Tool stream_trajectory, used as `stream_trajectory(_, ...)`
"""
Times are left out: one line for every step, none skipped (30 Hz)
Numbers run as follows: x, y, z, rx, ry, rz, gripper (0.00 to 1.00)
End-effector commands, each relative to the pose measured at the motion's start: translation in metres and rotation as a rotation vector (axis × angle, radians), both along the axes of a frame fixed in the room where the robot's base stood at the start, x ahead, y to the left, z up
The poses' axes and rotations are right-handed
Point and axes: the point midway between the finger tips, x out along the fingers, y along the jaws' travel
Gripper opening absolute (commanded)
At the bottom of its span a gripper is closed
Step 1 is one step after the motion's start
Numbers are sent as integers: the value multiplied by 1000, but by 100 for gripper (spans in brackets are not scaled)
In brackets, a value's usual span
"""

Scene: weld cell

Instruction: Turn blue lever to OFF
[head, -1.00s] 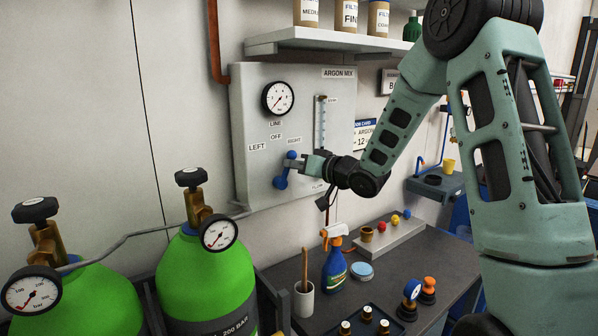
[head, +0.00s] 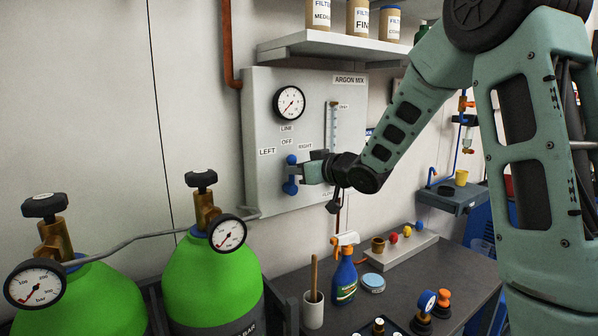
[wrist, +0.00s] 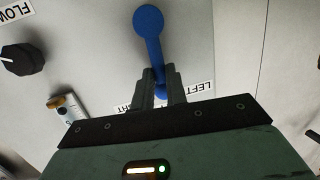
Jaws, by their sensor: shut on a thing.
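The blue lever (head: 291,175) is on the grey panel (head: 262,205), below the OFF label (head: 286,142). It stands almost upright, its upper end toward OFF, between the LEFT (head: 267,151) and RIGHT (head: 305,146) labels. My gripper (head: 299,173) reaches it from the right. In the wrist view, which shows the panel upside down, the lever's round end (wrist: 148,20) is clear, and my gripper (wrist: 160,76) is shut on the other end. The fingers partly hide that end and the labels behind it.
A gauge (head: 289,103) and a flow tube are on the panel above. A black knob (wrist: 22,60) sits beside the lever in the wrist view. Green gas cylinders (head: 212,280) stand at lower left. A spray bottle (head: 344,278) stands on the bench below.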

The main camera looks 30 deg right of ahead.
Motion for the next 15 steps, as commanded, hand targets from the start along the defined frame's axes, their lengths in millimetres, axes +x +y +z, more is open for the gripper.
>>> stream_trajectory(0,0,0,0,0,-1,0)
stream_trajectory(0,0,0,0,0,-1,0)
stream_trajectory(0,0,0,0,0,-1,0)
stream_trajectory(0,0,0,0,0,-1,0)
stream_trajectory(0,0,0,0,0,-1,0)
stream_trajectory(0,0,0,0,0,-1,0)
stream_trajectory(0,0,0,0,0,-1,20)
stream_trajectory(0,0,0,0,0,0,28)
stream_trajectory(0,0,0,0,0,0,36)
stream_trajectory(0,0,0,0,0,0,36)
stream_trajectory(0,0,0,1,0,0,36)
stream_trajectory(0,0,0,1,0,0,36)
stream_trajectory(0,0,0,1,0,0,36)
stream_trajectory(0,0,0,1,0,0,36)
stream_trajectory(0,0,0,1,0,0,36)
